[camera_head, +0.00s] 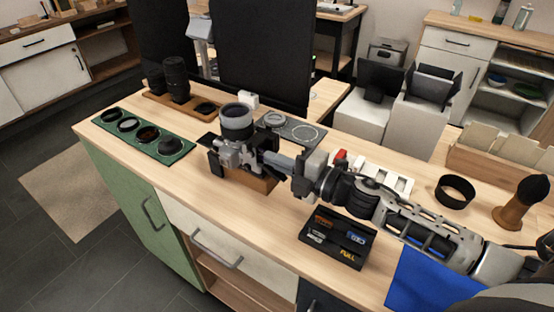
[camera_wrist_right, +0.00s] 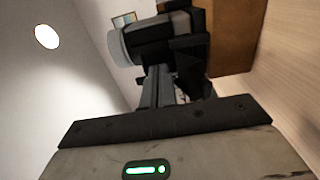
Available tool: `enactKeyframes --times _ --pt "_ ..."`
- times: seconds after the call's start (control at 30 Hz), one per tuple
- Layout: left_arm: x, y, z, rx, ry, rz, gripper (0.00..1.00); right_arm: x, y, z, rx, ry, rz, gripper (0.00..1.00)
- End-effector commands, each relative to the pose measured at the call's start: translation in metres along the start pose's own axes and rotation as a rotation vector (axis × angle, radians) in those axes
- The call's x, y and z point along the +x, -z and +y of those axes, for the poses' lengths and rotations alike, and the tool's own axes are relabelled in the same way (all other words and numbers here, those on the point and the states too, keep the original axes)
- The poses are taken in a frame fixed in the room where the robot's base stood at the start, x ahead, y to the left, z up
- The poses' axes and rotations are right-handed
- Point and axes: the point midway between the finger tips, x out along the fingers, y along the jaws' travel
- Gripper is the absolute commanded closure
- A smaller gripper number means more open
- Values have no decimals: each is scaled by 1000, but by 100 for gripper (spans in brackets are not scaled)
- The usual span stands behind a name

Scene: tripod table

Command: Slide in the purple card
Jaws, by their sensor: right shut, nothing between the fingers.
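The camera (camera_head: 236,122) stands on a wooden block (camera_head: 258,183) with its large lens up; it also shows in the right wrist view (camera_wrist_right: 185,45). My right gripper (camera_head: 268,158) reaches in from the right, its fingers shut and empty, with the tips at the camera's right side; its fingers also show in the wrist view (camera_wrist_right: 165,88). I cannot tell whether they touch the camera. I cannot make out a purple card; the camera's slot is hidden. A black card tray (camera_head: 309,240) marked FULL holds several small cards, including an orange one and a blue one (camera_head: 355,238). My left gripper is out of view.
A green filter tray (camera_head: 182,153) lies left of the camera, with lenses (camera_head: 175,78) behind it. A grey mat (camera_head: 292,131) and white tray (camera_head: 398,182) lie behind my right arm. A blue cloth (camera_head: 420,285) is front right. The front-left tabletop is clear.

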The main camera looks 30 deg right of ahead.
Motion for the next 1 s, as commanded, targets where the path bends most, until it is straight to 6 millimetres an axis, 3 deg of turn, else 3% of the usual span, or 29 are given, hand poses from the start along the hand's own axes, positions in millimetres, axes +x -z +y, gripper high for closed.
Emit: enactKeyframes --times 0.53,1.0 --pt "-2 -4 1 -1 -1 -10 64 -37 0 0 2 1 0 100" --pt "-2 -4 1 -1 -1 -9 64 -40 0 0 0 -1 0 100"
